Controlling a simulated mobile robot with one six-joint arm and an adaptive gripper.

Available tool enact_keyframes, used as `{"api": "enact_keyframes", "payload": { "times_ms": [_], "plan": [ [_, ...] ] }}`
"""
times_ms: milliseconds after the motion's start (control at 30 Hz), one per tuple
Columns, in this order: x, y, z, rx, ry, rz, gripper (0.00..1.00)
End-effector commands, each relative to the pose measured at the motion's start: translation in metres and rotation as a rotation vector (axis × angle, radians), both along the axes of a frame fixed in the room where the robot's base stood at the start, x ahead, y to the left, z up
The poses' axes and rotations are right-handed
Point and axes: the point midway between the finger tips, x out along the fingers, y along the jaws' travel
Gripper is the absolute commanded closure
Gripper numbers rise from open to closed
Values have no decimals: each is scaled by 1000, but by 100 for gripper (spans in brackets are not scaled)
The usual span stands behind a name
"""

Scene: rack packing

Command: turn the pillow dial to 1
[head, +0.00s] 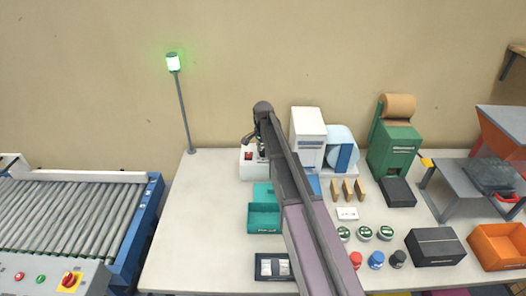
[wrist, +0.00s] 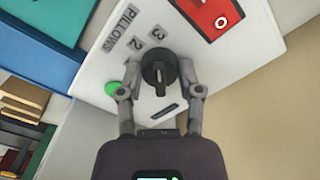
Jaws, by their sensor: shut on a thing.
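The pillow dial (wrist: 160,72) is a round black knob with a raised grip bar, on a white panel (wrist: 98,62) marked PILLOWS. The numerals 3 and 2 show beside the knob; I cannot see a 1. My gripper (wrist: 159,77) is shut on the dial, with one finger on each side of it. Which numeral the dial points to is unclear. In the head view, the white box (head: 246,171) with the red switch is partly hidden by my arm, and the dial does not show there.
A green button (wrist: 112,88) sits beside the left finger, and a red switch plate (wrist: 212,14) is near the top of the panel. In the head view, a teal bin (head: 263,218), a white machine (head: 307,130) and a green dispenser (head: 394,148) stand on the table.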

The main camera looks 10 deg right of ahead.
Motion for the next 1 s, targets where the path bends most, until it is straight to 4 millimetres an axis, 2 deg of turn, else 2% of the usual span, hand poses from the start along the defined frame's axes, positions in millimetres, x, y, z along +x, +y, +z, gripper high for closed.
{"api": "enact_keyframes", "payload": {
  "times_ms": [467, 767, 1000],
  "plan": [
    [0, 0, 0, 1, 1, 69, 100],
    [0, 0, 0, 0, 1, 259, 100],
    [-1, 0, 0, 0, 1, 479, 100]
  ]
}}
